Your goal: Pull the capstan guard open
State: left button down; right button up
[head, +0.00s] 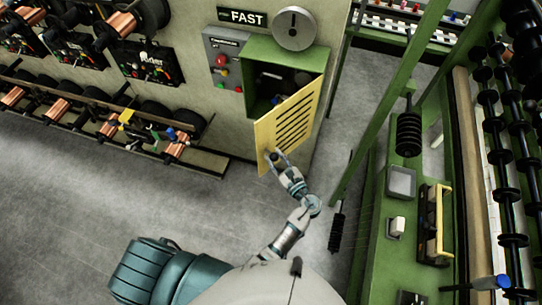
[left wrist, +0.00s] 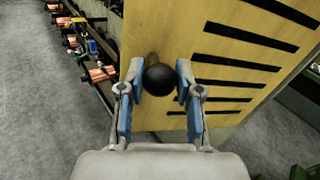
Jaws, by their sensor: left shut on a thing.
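The capstan guard (head: 290,122) is a yellow slotted door standing ajar on a green box (head: 285,57) on the machine wall; the box's dark inside shows behind it. The guard also fills much of the left wrist view (left wrist: 205,55). Its round black knob (left wrist: 160,79) sits between the fingers of my left gripper (left wrist: 159,82). My left gripper (head: 278,158) is shut on the knob near the guard's lower left edge in the head view. My right gripper is in neither view.
A grey control box (head: 223,60) with red and green buttons is left of the green box. Wire spools (head: 110,125) line the left wall. A green machine frame (head: 400,190) with rollers stands at the right. Grey floor (head: 90,190) is open at the lower left.

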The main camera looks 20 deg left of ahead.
pick_arm(q)
jog(key=shift+w+d+r, duration=0.1)
jog(key=shift+d+r, duration=0.25)
jog(key=shift+a, duration=0.25)
jog(key=shift+w+a+f, duration=0.1)
jog(key=shift+a, duration=0.05)
jog(key=c, duration=0.9)
grip_release()
jog(key=shift+c, duration=0.2)
jog(key=shift+o, duration=0.8)
jog(key=shift+d+f, duration=0.15)
jog(key=shift+d, duration=0.15)
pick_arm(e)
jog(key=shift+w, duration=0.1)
